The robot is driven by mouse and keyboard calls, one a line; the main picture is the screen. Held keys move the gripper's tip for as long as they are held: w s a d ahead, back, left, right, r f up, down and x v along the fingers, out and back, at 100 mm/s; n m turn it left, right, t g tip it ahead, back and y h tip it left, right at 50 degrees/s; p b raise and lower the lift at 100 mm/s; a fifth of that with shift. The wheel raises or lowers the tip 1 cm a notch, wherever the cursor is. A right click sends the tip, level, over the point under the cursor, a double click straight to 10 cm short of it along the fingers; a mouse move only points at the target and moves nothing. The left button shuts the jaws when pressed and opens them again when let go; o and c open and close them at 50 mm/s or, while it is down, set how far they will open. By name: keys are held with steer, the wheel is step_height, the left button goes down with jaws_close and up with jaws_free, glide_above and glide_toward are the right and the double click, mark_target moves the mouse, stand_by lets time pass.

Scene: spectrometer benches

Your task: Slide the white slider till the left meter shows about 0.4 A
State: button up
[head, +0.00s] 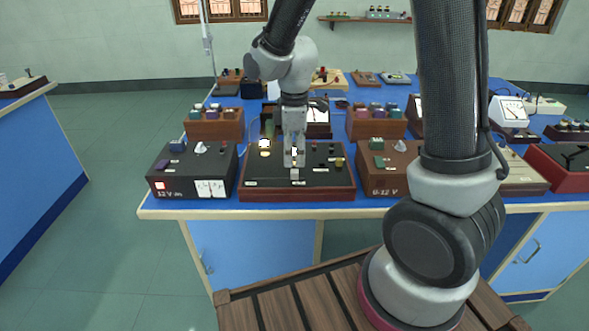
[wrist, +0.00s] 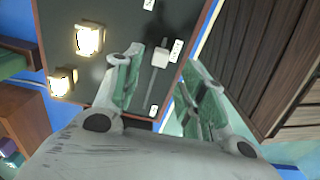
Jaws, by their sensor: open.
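The white slider (wrist: 161,56) is a small pale block on a slot in the dark-topped board (head: 260,178). In the wrist view it lies near one end of the slot, just beyond and between the fingertips. My gripper (head: 294,162) points down over the board; in the wrist view its green-padded fingers (wrist: 161,72) are open, one on each side of the slot. I cannot tell the fingertip height or any contact.
Two lamps glow on the board, one bright (wrist: 90,39) and one nearer the edge (wrist: 62,82). A dark box (head: 172,184) stands left of the board and a brown box (head: 376,180) right. Racks and instruments crowd the blue bench behind.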

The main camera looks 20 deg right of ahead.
mark_target(294, 171)
step_height(294, 171, down, 6)
steer(key=shift+r, duration=0.15)
jaws_close()
